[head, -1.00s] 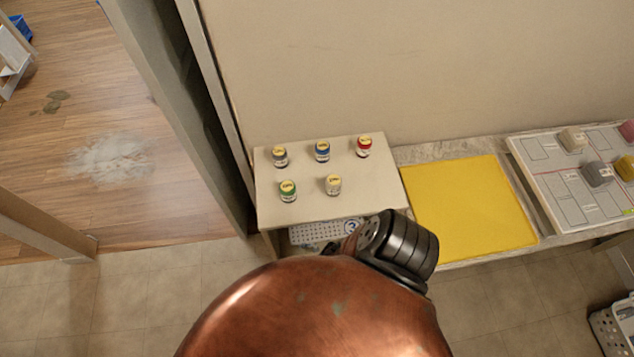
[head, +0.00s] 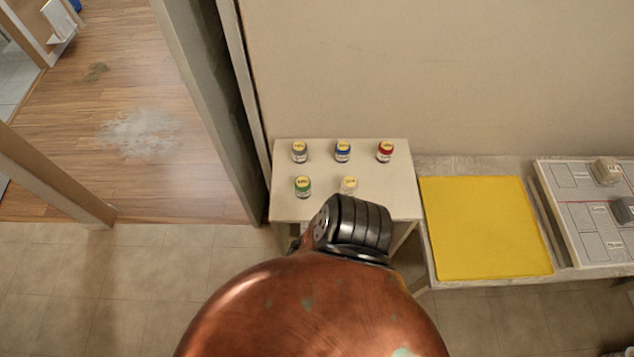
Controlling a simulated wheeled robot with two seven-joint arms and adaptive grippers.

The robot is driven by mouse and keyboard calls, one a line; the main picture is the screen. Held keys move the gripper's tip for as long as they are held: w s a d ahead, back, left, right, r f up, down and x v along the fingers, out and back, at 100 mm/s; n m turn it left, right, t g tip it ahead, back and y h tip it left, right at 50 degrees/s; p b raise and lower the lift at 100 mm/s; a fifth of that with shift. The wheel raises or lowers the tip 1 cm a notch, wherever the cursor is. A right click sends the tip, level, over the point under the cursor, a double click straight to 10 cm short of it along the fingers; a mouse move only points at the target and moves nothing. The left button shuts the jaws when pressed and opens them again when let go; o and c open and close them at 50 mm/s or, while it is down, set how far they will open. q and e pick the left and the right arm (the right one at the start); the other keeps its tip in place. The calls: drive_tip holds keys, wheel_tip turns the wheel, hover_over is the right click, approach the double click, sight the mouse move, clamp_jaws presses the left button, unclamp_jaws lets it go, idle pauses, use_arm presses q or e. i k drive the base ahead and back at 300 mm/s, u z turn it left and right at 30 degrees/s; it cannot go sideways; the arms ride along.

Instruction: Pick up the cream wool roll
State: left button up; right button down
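The cream wool roll (head: 349,185) looks like a small upright cylinder with a yellow label on top. It stands at the front of a small white table (head: 318,208), right of a green-banded roll (head: 303,187). A dark ribbed part of my own body hides the roll's lower edge. Neither of my grippers is in view, and nothing is seen touching the roll.
Grey (head: 299,152), blue (head: 343,152) and red (head: 385,151) rolls stand along the table's back. To the right, a counter carries a yellow mat (head: 485,228) and a marked board (head: 590,222). A wall runs behind, a doorway opens left, and tiled floor (head: 110,285) lies in front.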

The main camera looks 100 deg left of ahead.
sight(350, 184)
drive_tip(key=u, duration=2.95)
